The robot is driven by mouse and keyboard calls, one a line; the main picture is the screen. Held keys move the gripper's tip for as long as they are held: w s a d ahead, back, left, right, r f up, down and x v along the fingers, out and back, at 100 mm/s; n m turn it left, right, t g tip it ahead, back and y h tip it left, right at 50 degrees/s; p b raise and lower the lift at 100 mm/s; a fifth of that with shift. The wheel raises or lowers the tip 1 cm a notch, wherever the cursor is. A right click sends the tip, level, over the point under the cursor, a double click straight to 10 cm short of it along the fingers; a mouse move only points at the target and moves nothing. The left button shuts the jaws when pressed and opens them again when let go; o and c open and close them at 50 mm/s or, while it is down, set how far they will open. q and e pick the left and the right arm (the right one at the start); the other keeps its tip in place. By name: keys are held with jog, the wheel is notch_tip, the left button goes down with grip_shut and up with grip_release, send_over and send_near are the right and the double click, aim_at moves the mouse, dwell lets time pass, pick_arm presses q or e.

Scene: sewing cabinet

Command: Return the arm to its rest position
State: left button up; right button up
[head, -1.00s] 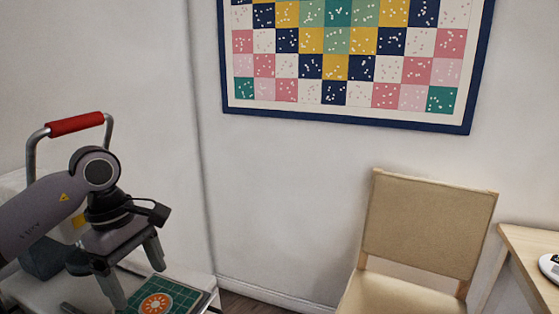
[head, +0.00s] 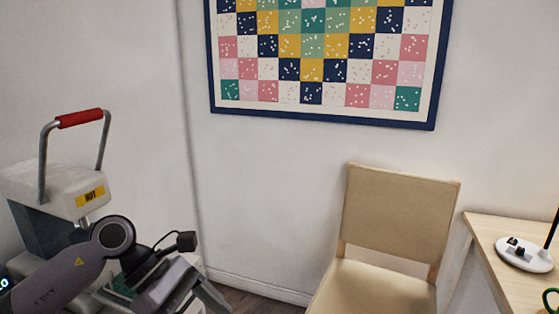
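My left arm comes in from the lower left, and its gripper (head: 200,296) is low in the picture, in front of the white table's right end. Its two fingers point down and to the right, with a gap between them and nothing seen in it. The fingertips are close to the bottom edge of the picture. My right arm and gripper are not in view.
A press with a red handle (head: 80,118) and a yellow HOT label (head: 90,195) stands behind my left arm. A beige chair (head: 400,215) is right of centre, beside a wooden table (head: 490,250) with a white lamp base (head: 525,255). A patchwork quilt (head: 320,118) hangs above.

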pick_arm(q)
jog(key=s+d+r+n+t+h, duration=0.35)
jog(key=d+n+h, duration=0.45)
jog(key=n+h, duration=0.45)
jog(key=w+a+f+n+t+y+p, duration=0.1)
jog(key=a+f+n+t+y, duration=0.6)
jog(key=n, duration=0.9)
jog(key=w+a+f+n+t+y+p, duration=0.1)
jog(key=a+f+n+t+y, duration=0.3)
jog(key=f+n+t+y, duration=0.75)
jog(key=s+a+f+n+g, duration=0.5)
jog(key=s+f+n+g, duration=0.4)
jog(key=s+n, duration=0.3)
jog(key=shift+s+a+n, duration=0.15)
jog(key=shift+a+n, duration=0.25)
jog(key=shift+n, duration=0.6)
